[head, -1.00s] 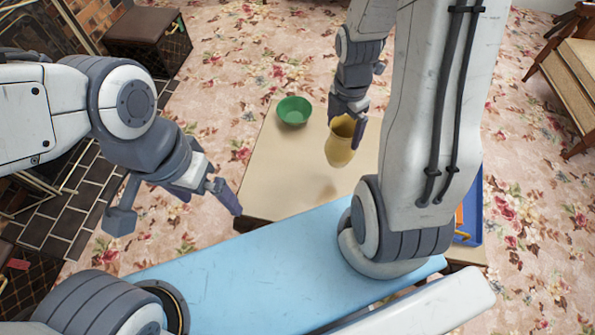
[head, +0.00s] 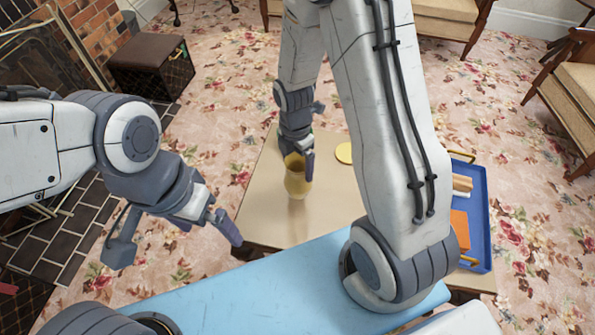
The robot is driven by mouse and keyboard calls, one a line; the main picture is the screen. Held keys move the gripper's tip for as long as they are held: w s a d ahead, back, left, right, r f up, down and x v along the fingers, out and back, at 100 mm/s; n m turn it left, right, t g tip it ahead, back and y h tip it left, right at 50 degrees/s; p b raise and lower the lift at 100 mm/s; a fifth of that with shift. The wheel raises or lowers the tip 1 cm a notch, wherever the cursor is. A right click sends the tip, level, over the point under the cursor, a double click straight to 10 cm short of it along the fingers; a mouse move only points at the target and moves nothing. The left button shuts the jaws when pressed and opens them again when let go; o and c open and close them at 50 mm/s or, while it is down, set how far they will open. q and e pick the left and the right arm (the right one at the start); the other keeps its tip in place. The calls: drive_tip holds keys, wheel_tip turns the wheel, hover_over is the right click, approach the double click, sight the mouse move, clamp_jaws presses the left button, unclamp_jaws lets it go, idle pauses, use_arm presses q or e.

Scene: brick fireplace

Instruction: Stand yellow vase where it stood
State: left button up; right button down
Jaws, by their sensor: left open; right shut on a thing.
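The yellow vase (head: 297,183) is upright over the beige table (head: 262,215), in the middle of the head view. My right gripper (head: 298,160) comes down from above and is shut on the vase's rim. I cannot tell whether the vase's base touches the tabletop or hangs just above it. My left gripper (head: 222,222) is open and empty, off the table's left front corner and apart from the vase.
A flat yellow disc (head: 344,153) lies on the table behind and right of the vase. A blue tray (head: 480,215) with orange and tan things is at the table's right. A light-blue surface (head: 240,285) lies in front. The table's left part is bare.

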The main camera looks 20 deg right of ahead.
wheel_tip(320, 180, down, 3)
drive_tip(key=shift+f+b, duration=0.2)
drive_tip(key=shift+b, duration=0.2)
drive_tip(key=shift+r, duration=0.1)
unclamp_jaws()
drive_tip(key=r+p, duration=0.1)
drive_tip(key=r, duration=0.3)
drive_tip(key=r+p, duration=0.1)
drive_tip(key=r, duration=0.3)
drive_tip(key=r+p, duration=0.1)
drive_tip(key=r, duration=0.3)
drive_tip(key=shift+w+a, duration=0.1)
drive_tip(key=shift+w, duration=0.15)
drive_tip(key=shift+f, duration=0.15)
